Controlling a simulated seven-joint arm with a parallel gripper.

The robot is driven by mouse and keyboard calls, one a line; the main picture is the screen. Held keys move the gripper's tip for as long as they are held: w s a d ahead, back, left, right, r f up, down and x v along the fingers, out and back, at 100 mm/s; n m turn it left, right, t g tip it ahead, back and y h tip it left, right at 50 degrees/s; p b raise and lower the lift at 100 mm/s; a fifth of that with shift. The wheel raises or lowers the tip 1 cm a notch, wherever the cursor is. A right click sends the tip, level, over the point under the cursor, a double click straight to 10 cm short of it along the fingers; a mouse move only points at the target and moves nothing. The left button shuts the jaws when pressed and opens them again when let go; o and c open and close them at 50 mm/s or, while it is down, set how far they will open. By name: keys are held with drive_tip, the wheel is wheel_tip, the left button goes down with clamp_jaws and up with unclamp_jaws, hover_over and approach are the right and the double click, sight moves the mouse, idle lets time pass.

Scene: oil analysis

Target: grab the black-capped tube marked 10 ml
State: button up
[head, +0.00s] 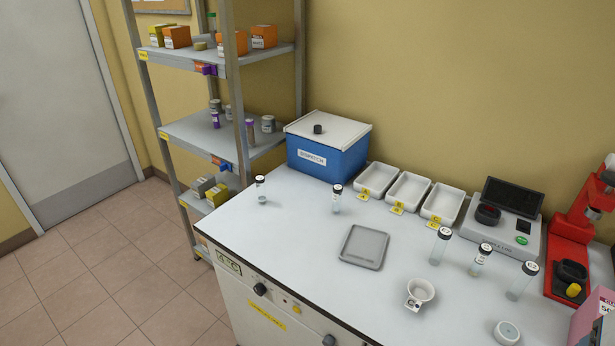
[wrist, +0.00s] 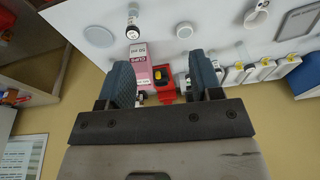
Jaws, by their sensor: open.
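Several clear tubes with black caps stand upright on the white bench in the head view. One is at the back left (head: 260,190), one near the middle (head: 336,201), and three stand to the right: a taller one (head: 439,247), a labelled one (head: 479,262) and another tall one (head: 521,282). Their volume marks are too small to read, so I cannot tell which is 10 ml. In the wrist view, one tube (wrist: 133,20) shows near the top. My gripper (wrist: 163,82) is open, with nothing held between its fingers; it is outside the head view.
A pink box (head: 592,318) and a red device (head: 574,240) stand at the right. A scale (head: 520,238), white trays (head: 408,190) and a blue box (head: 325,155) line the back. A grey tray (head: 363,246), a white cup (head: 420,291) and a round white item (head: 507,332) occupy the bench.

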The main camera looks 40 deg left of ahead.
drive_tip(key=w+a+f+m+g+y, duration=0.15)
drive_tip(key=w+a+y, duration=0.35)
drive_tip(key=a, duration=0.9)
drive_tip(key=w+a+f+m+g+y, duration=0.1)
drive_tip(key=w+a+m+g+y, duration=0.15)
drive_tip(key=w+a, duration=0.8)
drive_tip(key=w+a+f+m+g+y, duration=0.1)
drive_tip(key=w+a+m+y, duration=0.25)
drive_tip(key=a, duration=1.35)
drive_tip(key=w+a+f+m+t+y, duration=0.1)
drive_tip(key=w+a+f+m+y, duration=0.15)
drive_tip(key=a, duration=0.55)
drive_tip(key=w+a+f+m+y, duration=0.15)
drive_tip(key=a+f, duration=0.25)
drive_tip(key=a, duration=0.4)
drive_tip(key=m+t+y, duration=0.3)
drive_tip(key=m, duration=0.5)
approach(264, 190)
drive_tip(key=a, duration=0.3)
drive_tip(key=shift+w+a+r+n, duration=0.1)
drive_tip(key=shift+a+r+n, duration=0.15)
drive_tip(key=shift+a, duration=0.15)
drive_tip(key=shift+w+a, duration=0.15)
drive_tip(key=shift+a, duration=1.1)
